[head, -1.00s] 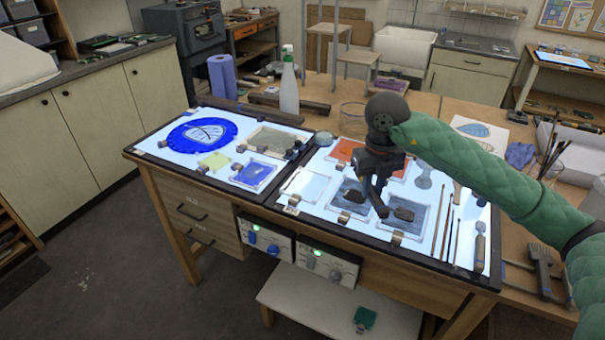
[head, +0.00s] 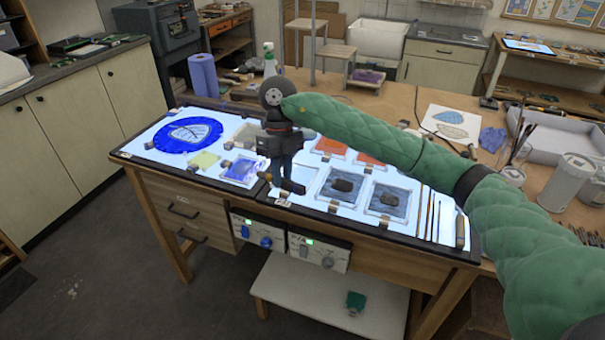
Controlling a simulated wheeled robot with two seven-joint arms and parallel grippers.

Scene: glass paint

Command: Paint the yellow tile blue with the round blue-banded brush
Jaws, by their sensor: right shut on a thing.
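The yellow tile (head: 204,160) is a small pale yellow-green square lying flat on the left part of the lit table, below the round blue piece. My right gripper (head: 287,187) is shut above the table's middle, to the right of the yellow tile and apart from it. It holds a thing mostly hidden by the fingers, probably the round blue-banded brush; its band and bristles cannot be made out. A blue tile (head: 242,170) in a clear frame lies between the yellow tile and the gripper. My left gripper is not in view.
A round blue glass piece (head: 187,134) lies at the back left of the light table. Grey textured panes (head: 388,200) and orange panes (head: 328,146) lie right of the gripper. Slim tools (head: 431,216) lie at the right end. A spray bottle (head: 269,62) stands behind.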

